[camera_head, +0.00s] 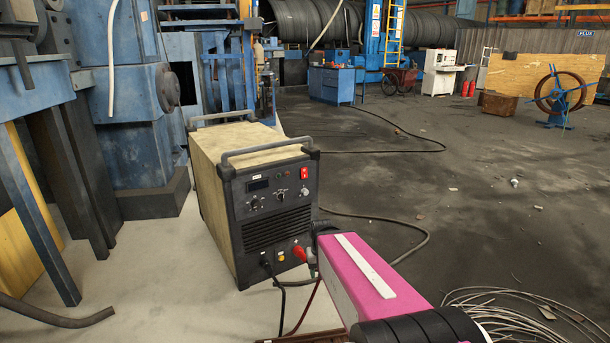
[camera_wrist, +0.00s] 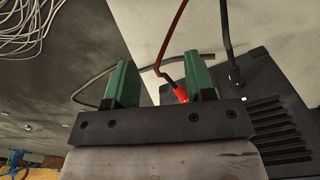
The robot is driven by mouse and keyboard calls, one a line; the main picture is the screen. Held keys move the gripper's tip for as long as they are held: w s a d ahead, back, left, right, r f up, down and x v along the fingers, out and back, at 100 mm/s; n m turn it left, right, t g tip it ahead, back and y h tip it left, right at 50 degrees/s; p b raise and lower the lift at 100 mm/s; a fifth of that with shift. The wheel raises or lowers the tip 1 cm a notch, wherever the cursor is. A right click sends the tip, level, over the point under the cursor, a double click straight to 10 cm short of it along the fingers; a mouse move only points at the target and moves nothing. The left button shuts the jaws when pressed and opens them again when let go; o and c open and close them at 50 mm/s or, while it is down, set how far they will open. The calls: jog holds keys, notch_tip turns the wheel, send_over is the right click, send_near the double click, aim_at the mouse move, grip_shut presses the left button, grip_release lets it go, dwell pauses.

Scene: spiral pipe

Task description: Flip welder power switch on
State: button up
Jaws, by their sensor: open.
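The welder (camera_head: 225,165) is a boxy machine with tan sides, a black front panel and two top handles, standing on the floor left of centre. Its red power switch (camera_head: 304,173) is at the upper right of the front panel; I cannot tell its position. In the wrist view the welder's front (camera_wrist: 285,105) shows at the right, with vent slots and a red cable plug (camera_wrist: 180,94); the switch is not seen there. My gripper (camera_wrist: 162,82) has two green fingers, spread apart and empty. In the head view my arm hides most of it, near the panel's lower right.
Red and black cables (camera_head: 306,312) hang from the welder's lower front. Coiled wire (camera_head: 520,312) lies on the floor at the lower right. Blue machinery (camera_head: 140,115) stands close behind and left of the welder. The floor to the right is mostly open.

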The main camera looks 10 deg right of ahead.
jog(key=shift+w+r, duration=0.15)
jog(key=shift+w, duration=0.05)
jog(key=c, duration=0.5)
jog(key=w+r+m+t, duration=0.1)
jog(key=w+r+m, duration=0.1)
jog(key=w+r, duration=0.2)
jog(key=w+d+r+m+t+y, duration=0.1)
jog(key=w+r+m, duration=0.1)
jog(key=w+r, duration=0.2)
jog(key=w+r+m+t+y, duration=0.1)
jog(key=w+r+m+t, duration=0.1)
jog(key=w+r+m, duration=0.1)
jog(key=shift+w+d+r, duration=0.4)
jog(key=shift+w+r, duration=0.3)
jog(key=shift+r, duration=0.15)
grip_shut()
jog(key=w+d+r+m+t, duration=0.1)
jog(key=w+r+m+t, duration=0.1)
jog(key=r, duration=0.6)
jog(key=w+d+r+m+t+y, duration=0.1)
jog(key=w+d+r+m+t, duration=0.1)
jog(key=w+r+m, duration=0.2)
notch_tip(320, 180, up, 5)
jog(key=shift+w+d+f+m, duration=0.15)
jog(key=shift+w+m, duration=0.15)
jog(key=shift+w, duration=0.95)
